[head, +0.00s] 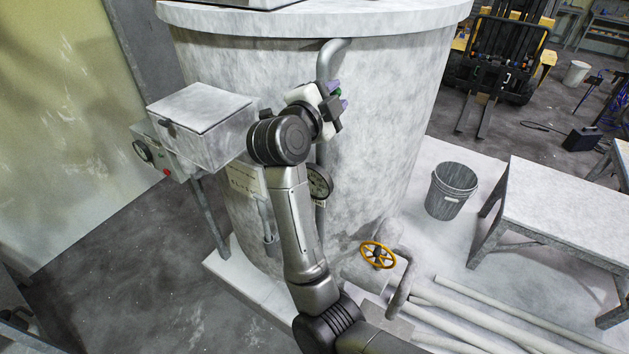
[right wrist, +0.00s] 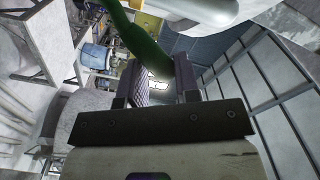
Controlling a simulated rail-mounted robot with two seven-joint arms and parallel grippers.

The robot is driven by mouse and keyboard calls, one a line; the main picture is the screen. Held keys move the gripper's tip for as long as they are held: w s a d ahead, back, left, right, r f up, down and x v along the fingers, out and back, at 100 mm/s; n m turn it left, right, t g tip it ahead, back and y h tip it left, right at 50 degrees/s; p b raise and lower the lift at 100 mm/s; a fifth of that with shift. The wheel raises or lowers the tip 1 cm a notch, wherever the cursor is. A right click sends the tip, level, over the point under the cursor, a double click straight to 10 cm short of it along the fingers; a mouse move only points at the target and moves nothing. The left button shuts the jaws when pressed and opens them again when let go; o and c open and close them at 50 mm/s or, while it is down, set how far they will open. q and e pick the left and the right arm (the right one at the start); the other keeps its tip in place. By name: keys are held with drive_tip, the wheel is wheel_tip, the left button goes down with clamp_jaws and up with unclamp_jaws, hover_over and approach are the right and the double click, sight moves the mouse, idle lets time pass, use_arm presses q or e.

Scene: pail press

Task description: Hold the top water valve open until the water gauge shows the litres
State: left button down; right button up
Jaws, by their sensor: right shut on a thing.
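The top water valve shows as a green lever (right wrist: 143,42) in the right wrist view, running from the top left down between the fingers. Only a sliver of it shows in the head view, at the vertical pipe on the tank. My right gripper (head: 338,94) is up at that pipe, shut on the green lever; its purple-padded fingers also show in the right wrist view (right wrist: 158,80). The round water gauge (head: 319,182) sits lower on the pipe, partly hidden by my right arm. Its needle and numbers are too small to read. My left gripper is out of view.
A grey box (head: 200,120) and a control box with a dial (head: 143,151) stand left of the tank (head: 385,120). A yellow handwheel (head: 378,255) is low at the tank's front. A grey bucket (head: 451,190), a bench (head: 565,205) and pipes (head: 480,310) lie right.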

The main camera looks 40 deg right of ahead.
drive_tip(key=shift+s+d+f, duration=0.3)
drive_tip(key=shift+s+f, duration=0.4)
drive_tip(key=shift+f, duration=0.25)
drive_tip(key=shift+c, duration=0.6)
drive_tip(key=shift+s, duration=0.1)
drive_tip(key=shift+f+b, duration=0.1)
drive_tip(key=shift+b, duration=0.2)
drive_tip(key=shift+s+d+f, duration=0.15)
drive_tip(key=shift+s+f, duration=0.05)
drive_tip(key=shift+f, duration=0.3)
drive_tip(key=shift+o, duration=0.2)
drive_tip(key=shift+s+d+f+b, duration=0.1)
drive_tip(key=shift+s+f+b, duration=0.1)
drive_tip(key=shift+f, duration=0.2)
drive_tip(key=shift+s+d+f+b, duration=0.1)
drive_tip(key=shift+f+b, duration=0.1)
drive_tip(key=shift+f, duration=0.15)
drive_tip(key=shift+a+f, duration=0.1)
drive_tip(key=shift+f, duration=0.05)
